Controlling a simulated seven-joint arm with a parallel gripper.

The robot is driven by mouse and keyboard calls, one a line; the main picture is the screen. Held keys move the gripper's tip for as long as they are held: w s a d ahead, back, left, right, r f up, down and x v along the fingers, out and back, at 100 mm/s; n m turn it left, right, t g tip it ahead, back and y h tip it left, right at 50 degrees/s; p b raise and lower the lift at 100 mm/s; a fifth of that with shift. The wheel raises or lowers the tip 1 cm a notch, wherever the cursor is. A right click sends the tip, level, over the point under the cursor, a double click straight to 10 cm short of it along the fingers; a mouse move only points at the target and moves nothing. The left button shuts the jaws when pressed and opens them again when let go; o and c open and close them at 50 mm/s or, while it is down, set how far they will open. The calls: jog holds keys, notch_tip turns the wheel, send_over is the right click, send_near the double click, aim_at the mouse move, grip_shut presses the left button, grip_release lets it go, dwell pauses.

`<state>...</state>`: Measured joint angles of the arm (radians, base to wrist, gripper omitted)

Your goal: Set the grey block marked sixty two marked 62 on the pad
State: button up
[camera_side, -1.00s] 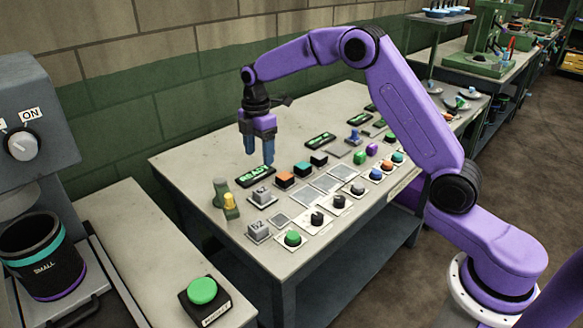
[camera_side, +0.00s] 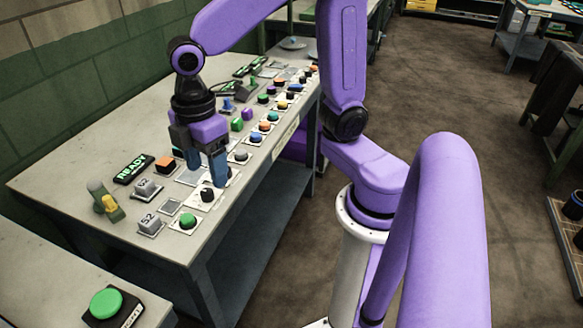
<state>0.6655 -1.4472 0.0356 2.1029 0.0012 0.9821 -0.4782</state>
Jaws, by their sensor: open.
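A grey block (camera_side: 147,188), whose mark looks like 62, sits on a light plate on the table near the READY sign. A second grey block (camera_side: 150,222), whose mark looks like 52, sits in front of it. A small flat grey pad (camera_side: 170,207) lies bare to the right of the blocks. A larger flat grey pad (camera_side: 190,175) lies farther right, partly behind my gripper. My gripper (camera_side: 206,168) points down with blue fingers spread apart and nothing seen between them. It is to the right of both grey blocks, over the row of pads and knobs.
A green button (camera_side: 188,221) and a black knob (camera_side: 207,195) line the table's front edge. A green and yellow lever (camera_side: 104,203) stands left of the blocks. An orange block (camera_side: 164,164) sits behind. More buttons and coloured blocks crowd the far end. The table's near-left surface is clear.

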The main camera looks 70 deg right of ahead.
jog(key=s+d+f+m, duration=0.1)
jog(key=s+d, duration=0.2)
jog(key=s, duration=0.4)
jog(key=s+d+f, duration=0.1)
jog(key=s+d, duration=0.2)
jog(key=s, duration=0.4)
jog(key=shift+d+m, duration=0.15)
jog(key=shift+m, duration=0.25)
